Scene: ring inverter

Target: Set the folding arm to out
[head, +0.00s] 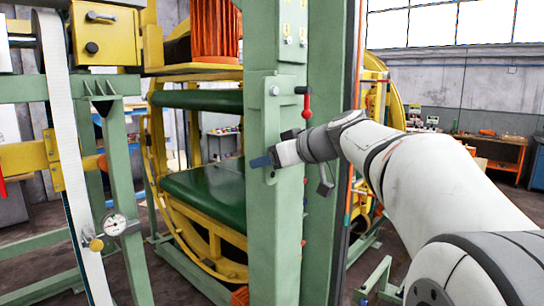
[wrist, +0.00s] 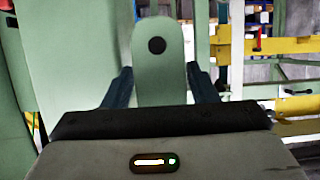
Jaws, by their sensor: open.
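A pale green flat arm (wrist: 160,68) with a rounded end and a dark round hole stands upright in the middle of the wrist view; it looks like the folding arm. My gripper (wrist: 158,82) is open, with one dark blue finger on each side of this arm and a visible gap on both sides. In the head view my gripper (head: 262,162) reaches from the right across the front of the green post (head: 272,220). The lower part of the arm is hidden behind my gripper body in the wrist view.
A lever with a red handle (head: 306,105) sits on the post just above my gripper. A green drum panel (head: 205,190) in a yellow ring frame stands behind. A pressure gauge (head: 115,224) and a white strap (head: 62,130) are at the left.

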